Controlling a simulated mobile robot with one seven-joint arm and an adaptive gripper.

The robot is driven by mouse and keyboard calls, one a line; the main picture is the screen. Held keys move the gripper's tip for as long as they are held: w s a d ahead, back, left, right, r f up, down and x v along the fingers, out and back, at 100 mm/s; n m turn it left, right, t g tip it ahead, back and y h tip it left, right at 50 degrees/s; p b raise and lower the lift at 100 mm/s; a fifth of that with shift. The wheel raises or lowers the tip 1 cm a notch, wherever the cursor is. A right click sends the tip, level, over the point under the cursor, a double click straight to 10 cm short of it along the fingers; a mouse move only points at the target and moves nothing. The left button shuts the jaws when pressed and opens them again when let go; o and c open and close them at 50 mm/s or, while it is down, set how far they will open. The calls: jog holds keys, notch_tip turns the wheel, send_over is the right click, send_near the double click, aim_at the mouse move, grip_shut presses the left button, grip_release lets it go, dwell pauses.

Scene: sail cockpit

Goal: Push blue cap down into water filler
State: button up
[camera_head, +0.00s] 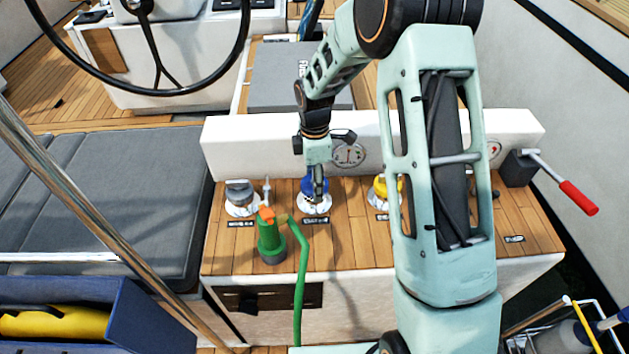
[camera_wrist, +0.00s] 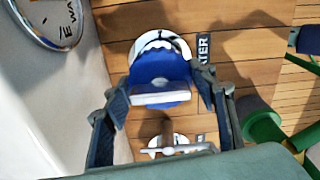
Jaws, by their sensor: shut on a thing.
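The blue cap (camera_head: 308,185) is at the middle filler on the wooden deck box, and in the wrist view it shows large (camera_wrist: 160,70) with a pale bar across it. My gripper (camera_head: 318,192) points down at the cap. In the wrist view its two fingers (camera_wrist: 160,92) are shut on the cap from both sides. The water filler (camera_head: 313,207) is a white ring right under the cap, beside a dark label that ends in "TER" (camera_wrist: 203,48). Whether the cap is seated in the ring or slightly above it I cannot tell.
A grey-capped filler (camera_head: 240,195) stands left and a yellow-capped one (camera_head: 380,190) right. A green nozzle (camera_head: 271,238) with a hose (camera_head: 302,270) stands in front. A white wall with a gauge (camera_head: 347,154) rises close behind. A red-handled lever (camera_head: 578,198) is far right.

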jog(key=shift+f+b, duration=0.4)
jog(key=shift+f, duration=0.2)
jog(key=o, duration=1)
jog(key=shift+r+p, duration=3.85)
jog(key=shift+r, duration=1.75)
